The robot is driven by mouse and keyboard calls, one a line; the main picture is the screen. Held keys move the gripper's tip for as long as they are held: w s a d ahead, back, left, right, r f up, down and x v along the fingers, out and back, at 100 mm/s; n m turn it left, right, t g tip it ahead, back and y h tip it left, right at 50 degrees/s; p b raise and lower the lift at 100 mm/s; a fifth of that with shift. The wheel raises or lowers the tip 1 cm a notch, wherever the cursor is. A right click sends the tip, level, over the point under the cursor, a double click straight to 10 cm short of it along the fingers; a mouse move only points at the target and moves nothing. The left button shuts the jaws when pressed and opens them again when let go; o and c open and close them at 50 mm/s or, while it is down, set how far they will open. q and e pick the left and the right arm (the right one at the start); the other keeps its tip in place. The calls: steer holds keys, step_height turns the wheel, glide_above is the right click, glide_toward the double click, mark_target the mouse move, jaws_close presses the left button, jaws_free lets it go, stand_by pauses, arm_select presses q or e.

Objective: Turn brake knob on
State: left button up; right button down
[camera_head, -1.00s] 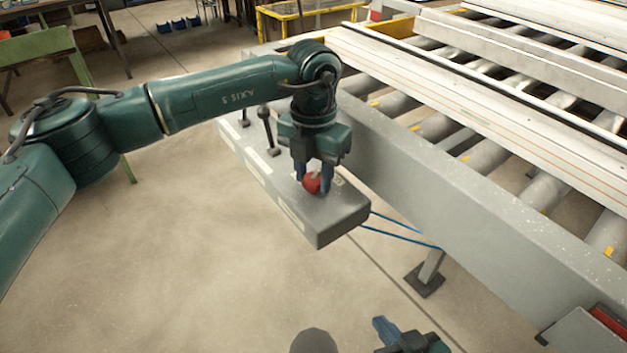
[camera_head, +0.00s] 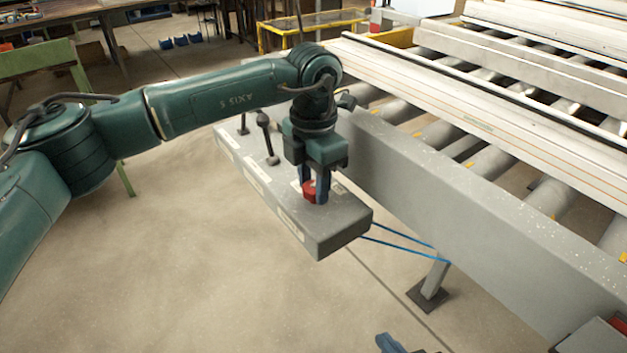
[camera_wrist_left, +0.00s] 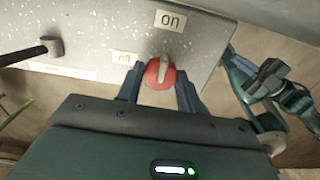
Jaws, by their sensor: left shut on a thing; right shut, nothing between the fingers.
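The red brake knob (camera_head: 308,193) sits on top of the grey control box (camera_head: 335,230), near its front end. My left gripper (camera_head: 315,189) reaches down from above and is shut on the knob. In the left wrist view the knob (camera_wrist_left: 154,79) lies between the two fingers, and its grey pointer (camera_wrist_left: 163,70) points up, roughly at the "on" label (camera_wrist_left: 170,19). A second label (camera_wrist_left: 125,57), seemingly "off", is left of the knob. My right gripper (camera_head: 388,343) shows only in part at the bottom edge, shut and away from the box.
A black-knobbed lever (camera_head: 268,138) stands on the box behind the knob. The roller conveyor (camera_head: 480,160) with long pale profiles runs along the right. The floor left of the box is clear.

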mark_target(314, 184)
arm_select(q)
steer(key=o, duration=1)
steer(key=shift+r, duration=0.1)
step_height(314, 184, up, 13)
stand_by(0.3)
